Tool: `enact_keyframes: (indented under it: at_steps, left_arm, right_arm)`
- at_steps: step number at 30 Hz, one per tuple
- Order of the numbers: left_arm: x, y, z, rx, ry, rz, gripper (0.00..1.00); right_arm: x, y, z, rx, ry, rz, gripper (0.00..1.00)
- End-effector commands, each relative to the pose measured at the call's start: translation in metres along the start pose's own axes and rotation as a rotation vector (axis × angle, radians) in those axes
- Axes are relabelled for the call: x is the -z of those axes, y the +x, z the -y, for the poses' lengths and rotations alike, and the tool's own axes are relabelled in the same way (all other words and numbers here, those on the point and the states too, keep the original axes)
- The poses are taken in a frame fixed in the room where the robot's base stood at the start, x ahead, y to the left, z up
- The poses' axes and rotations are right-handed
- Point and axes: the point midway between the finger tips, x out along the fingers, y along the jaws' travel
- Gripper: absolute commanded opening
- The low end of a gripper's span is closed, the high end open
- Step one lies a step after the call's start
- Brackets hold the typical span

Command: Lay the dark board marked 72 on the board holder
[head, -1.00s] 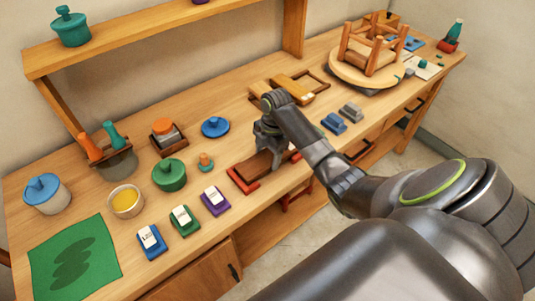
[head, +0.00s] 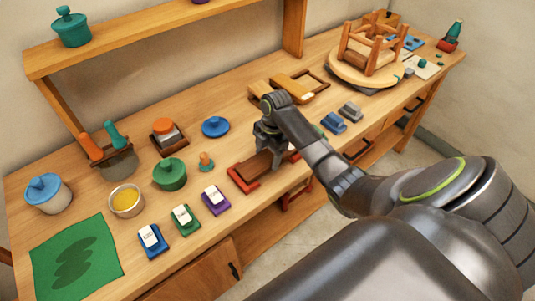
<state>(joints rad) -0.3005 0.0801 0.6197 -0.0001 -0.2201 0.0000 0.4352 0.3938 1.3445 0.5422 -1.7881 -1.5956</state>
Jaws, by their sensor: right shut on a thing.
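My right gripper (head: 272,149) points down at the front middle of the bench and is shut on a dark brown board (head: 257,164). The board is at the red board holder (head: 243,183), with red ends showing at its left and right. The board looks level and low over the holder or resting on it; I cannot tell if they touch. The gripper and forearm hide part of both, and no number can be read on the board. My left gripper is not in view.
Purple (head: 216,206), green (head: 185,224) and blue (head: 153,246) blocks with white labels stand to the left. Grey-blue blocks (head: 334,123) lie right of my forearm. An upturned stool (head: 370,52) stands at the far right.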

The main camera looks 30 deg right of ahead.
Motion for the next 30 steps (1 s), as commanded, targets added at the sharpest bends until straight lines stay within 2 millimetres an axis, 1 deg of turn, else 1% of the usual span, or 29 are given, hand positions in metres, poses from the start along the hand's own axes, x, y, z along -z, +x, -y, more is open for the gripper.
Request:
enact_keyframes:
  at_steps: [3,4,9,15,18,25,30]
  left_arm:
    - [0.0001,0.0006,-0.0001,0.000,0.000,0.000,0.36]
    - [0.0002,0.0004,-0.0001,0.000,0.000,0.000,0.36]
    - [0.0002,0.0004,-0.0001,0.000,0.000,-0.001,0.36]
    - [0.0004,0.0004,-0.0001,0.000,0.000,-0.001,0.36]
    - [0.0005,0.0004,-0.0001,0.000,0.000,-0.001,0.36]
    - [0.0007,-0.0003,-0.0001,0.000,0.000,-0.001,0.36]
    - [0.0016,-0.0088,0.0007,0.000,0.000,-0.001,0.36]
  right_arm:
    - [-0.0003,0.0026,-0.0001,0.000,0.000,0.000,0.35]
    - [-0.0003,0.0023,-0.0002,-0.001,0.000,0.000,0.66]
    - [-0.0003,0.0022,-0.0001,0.000,0.000,0.000,0.88]
    - [-0.0003,0.0023,0.0000,0.000,0.000,0.000,0.89]
    - [-0.0004,0.0027,0.0003,0.001,0.000,0.000,1.00]
    - [-0.0003,0.0017,0.0002,0.001,0.000,0.000,1.00]
    - [0.0010,-0.0064,0.0001,0.000,0.000,0.000,1.00]
